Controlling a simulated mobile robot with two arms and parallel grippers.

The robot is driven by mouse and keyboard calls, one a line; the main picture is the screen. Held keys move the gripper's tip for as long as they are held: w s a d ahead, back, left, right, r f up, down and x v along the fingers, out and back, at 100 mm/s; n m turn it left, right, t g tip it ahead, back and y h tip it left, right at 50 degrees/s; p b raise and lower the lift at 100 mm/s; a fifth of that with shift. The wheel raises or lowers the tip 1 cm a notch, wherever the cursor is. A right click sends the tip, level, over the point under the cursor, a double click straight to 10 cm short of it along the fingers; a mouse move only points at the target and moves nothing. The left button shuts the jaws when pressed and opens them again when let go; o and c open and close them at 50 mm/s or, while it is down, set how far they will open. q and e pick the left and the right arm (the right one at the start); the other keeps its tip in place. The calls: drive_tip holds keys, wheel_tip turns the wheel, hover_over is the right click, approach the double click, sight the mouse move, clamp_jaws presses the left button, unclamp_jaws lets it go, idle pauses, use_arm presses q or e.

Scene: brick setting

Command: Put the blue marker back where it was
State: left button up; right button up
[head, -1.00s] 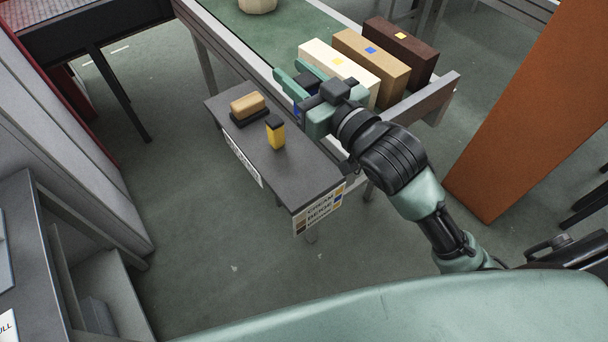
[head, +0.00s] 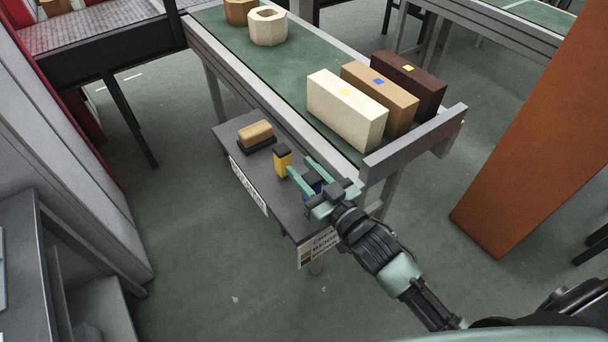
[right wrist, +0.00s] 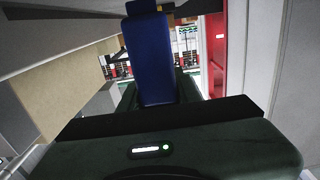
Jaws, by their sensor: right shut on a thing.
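The blue marker (head: 311,181) is between the fingers of my right gripper (head: 302,170), which is shut on it. It also shows large and upright in the right wrist view (right wrist: 148,62), with a dark cap end at the top. The gripper is at the right part of the small grey shelf (head: 228,137), just right of the yellow marker (head: 282,163). I cannot tell whether the blue marker touches the shelf. The yellow marker stands upright with a dark top. My left gripper is not in view.
A tan-topped block on a dark base (head: 256,134) sits at the shelf's left. Cream (head: 345,108), tan (head: 385,95) and dark brown (head: 415,85) bricks stand on the green conveyor (head: 225,42); each bears a coloured square. An orange post (head: 530,130) stands at right.

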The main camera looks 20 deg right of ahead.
drive_tip(key=shift+f, duration=0.65)
drive_tip(key=shift+f, duration=0.2)
drive_tip(key=o, duration=1)
drive_tip(key=shift+r, duration=0.15)
drive_tip(key=b+v, duration=0.1)
drive_tip(key=v, duration=1.1)
drive_tip(key=shift+r, duration=0.1)
